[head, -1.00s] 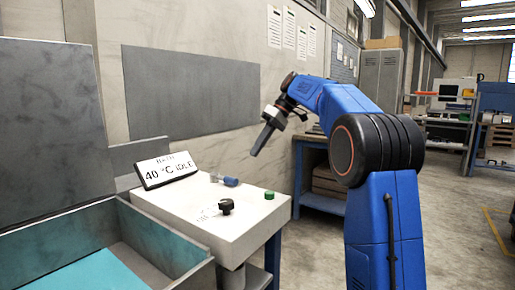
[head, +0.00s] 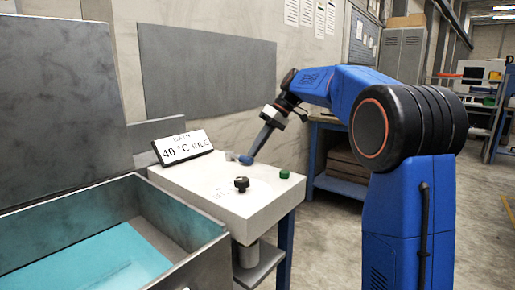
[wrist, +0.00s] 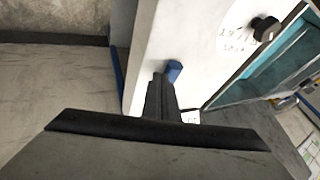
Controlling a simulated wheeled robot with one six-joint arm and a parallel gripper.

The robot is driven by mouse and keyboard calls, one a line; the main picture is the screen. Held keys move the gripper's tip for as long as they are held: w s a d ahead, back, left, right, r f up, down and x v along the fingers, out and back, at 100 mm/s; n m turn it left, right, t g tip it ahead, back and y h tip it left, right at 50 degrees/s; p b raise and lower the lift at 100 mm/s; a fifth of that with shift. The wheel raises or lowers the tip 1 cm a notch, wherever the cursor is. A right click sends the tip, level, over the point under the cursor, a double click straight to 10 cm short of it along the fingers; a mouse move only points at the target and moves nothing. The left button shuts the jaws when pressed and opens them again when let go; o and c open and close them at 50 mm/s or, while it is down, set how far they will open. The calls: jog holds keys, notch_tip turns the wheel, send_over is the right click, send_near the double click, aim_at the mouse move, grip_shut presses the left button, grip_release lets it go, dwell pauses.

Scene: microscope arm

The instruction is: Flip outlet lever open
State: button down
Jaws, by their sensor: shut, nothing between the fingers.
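The outlet lever appears to be the small blue handle (head: 246,159) with a grey end, low on the white housing top (head: 215,190), towards its back edge. It also shows as a blue piece in the wrist view (wrist: 174,71). My gripper (head: 254,153) is shut and empty, pointing down with its tips right at the blue handle. In the wrist view the closed fingers (wrist: 160,84) end just beside the blue piece and overlap its lower edge. I cannot tell whether they touch it.
A black knob (head: 241,184) and a green button (head: 284,174) sit nearby on the white top. A tilted sign (head: 183,148) reading 40 °C stands at the back left. An open grey tank (head: 185,240) with teal liquid is at the front left.

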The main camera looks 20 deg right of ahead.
jog(key=shift+s, duration=0.15)
jog(key=s+a+m+t, duration=0.2)
jog(key=m, duration=0.1)
jog(key=shift+s, duration=0.1)
jog(key=a+m+t, duration=0.1)
jog(key=m, duration=0.1)
jog(key=s+a+m+h, duration=0.1)
jog(key=shift+s+a+m+t, duration=0.2)
jog(key=shift+s+m+t, duration=0.1)
jog(key=shift+m+t, duration=0.1)
jog(key=shift+s+a+m+t+h, duration=0.15)
jog(key=shift+a+m+t+h, duration=0.15)
jog(key=shift+a+m, duration=0.25)
jog(key=shift+s+a+m+t+h, duration=0.2)
jog(key=shift+a+m+h, duration=0.25)
jog(key=shift+m, duration=0.2)
jog(key=shift+a+m+t+h, duration=0.4)
jog(key=shift+a+m+h, duration=0.15)
jog(key=shift+a+m, duration=0.55)
jog(key=shift+w+a, duration=0.1)
jog(key=shift+a, duration=0.85)
